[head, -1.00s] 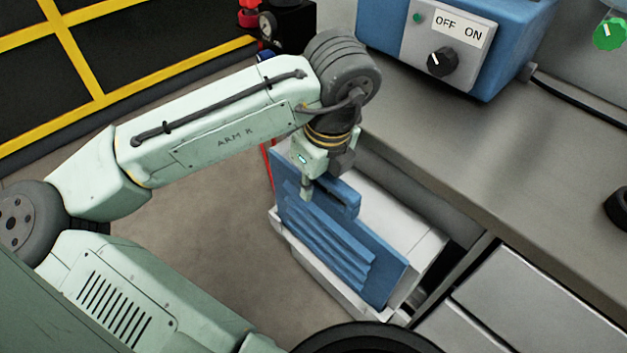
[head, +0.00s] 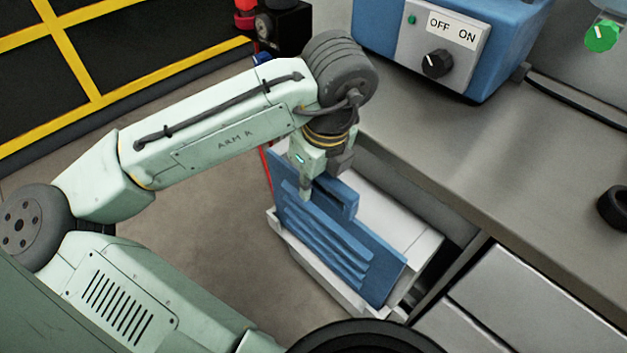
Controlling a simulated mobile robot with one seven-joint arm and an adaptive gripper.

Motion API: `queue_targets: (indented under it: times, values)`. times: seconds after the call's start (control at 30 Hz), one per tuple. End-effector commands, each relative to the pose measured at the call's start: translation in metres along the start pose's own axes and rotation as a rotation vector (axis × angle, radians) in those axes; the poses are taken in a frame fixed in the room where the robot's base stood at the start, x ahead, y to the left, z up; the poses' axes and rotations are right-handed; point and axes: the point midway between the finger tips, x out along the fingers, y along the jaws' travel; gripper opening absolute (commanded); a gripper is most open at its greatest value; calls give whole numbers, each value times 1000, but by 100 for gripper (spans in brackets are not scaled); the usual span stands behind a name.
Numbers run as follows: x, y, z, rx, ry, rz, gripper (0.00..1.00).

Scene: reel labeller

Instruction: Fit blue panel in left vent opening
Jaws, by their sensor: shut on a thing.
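The blue panel (head: 345,250) has several slanted louvres and a raised handle bar along its upper part. It stands tilted against the front of a white box-like housing (head: 400,225) below the workbench. My gripper (head: 318,183) is at the panel's upper left, shut on its handle. The panel covers the housing's front, so the left vent opening is hidden. I cannot tell whether the panel is seated in an opening or just in front of it. A white lower ledge (head: 310,275) of the housing shows below the panel's left edge.
The grey workbench (head: 500,140) runs along the right. On it are a blue control unit (head: 505,55) with an OFF/ON knob and a black ring (head: 613,208). Grey drawer fronts (head: 520,305) are at lower right. Open floor (head: 205,235) lies left of the housing.

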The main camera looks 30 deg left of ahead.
Motion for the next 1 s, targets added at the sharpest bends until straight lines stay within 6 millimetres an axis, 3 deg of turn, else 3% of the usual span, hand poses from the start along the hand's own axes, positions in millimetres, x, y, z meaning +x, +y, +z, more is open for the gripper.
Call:
queue_targets:
  times: [1.0]
  values:
    - [0, 1, 2, 0, 0, -1, 0]
